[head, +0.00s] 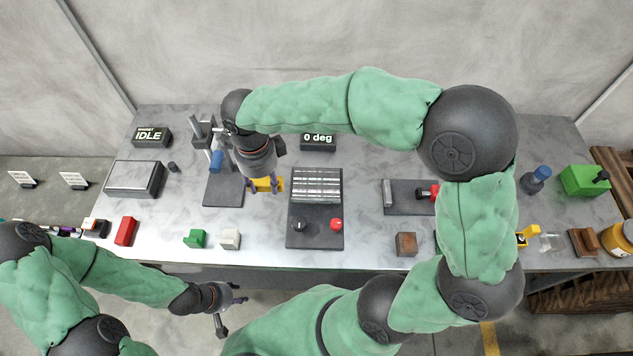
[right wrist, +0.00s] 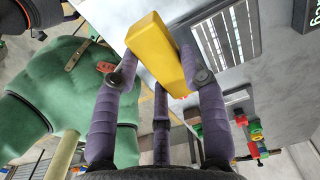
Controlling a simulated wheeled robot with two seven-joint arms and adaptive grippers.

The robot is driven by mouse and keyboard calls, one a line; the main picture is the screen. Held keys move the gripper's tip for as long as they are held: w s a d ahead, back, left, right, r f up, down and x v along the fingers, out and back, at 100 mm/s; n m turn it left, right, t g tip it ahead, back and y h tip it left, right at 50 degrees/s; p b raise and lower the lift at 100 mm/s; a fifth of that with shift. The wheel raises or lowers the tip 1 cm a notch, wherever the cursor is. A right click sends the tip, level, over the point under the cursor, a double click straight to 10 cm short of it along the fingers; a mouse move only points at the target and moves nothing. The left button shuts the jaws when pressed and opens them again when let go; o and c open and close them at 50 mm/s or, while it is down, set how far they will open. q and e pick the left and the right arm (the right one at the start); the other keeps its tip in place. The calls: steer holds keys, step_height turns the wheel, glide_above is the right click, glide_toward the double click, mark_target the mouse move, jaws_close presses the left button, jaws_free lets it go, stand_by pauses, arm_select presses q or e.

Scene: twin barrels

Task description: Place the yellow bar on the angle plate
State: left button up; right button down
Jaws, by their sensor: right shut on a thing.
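The yellow bar (head: 267,184) is held by my right gripper (head: 263,188), just left of the ribbed metal plate. In the right wrist view the bar (right wrist: 158,52) is large and tilted between the purple fingers, which are closed on it. My left gripper (head: 238,294) is empty and looks open, in front of the table's front edge.
Left of the bar stands a dark-based fixture (head: 223,190) with a blue handle. A red-handled clamp fixture (head: 405,208) stands right of the ribbed plate.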

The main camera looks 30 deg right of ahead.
steer(key=d+f+b, duration=0.2)
steer(key=d+f, duration=0.2)
steer(key=d, duration=0.5)
steer(key=b, duration=0.1)
glide_above(316, 192)
steer(key=f, duration=0.5)
steer(key=shift+a, duration=0.35)
steer(key=shift+d+f+b, duration=0.3)
steer(key=shift+f+b, duration=0.05)
steer(key=shift+f, duration=0.05)
step_height(316, 192, down, 3)
steer(key=shift+d+f+b, duration=0.1)
steer(key=shift+b, duration=0.45)
steer(key=shift+f, duration=0.15)
steer(key=c, duration=0.7)
jaws_free()
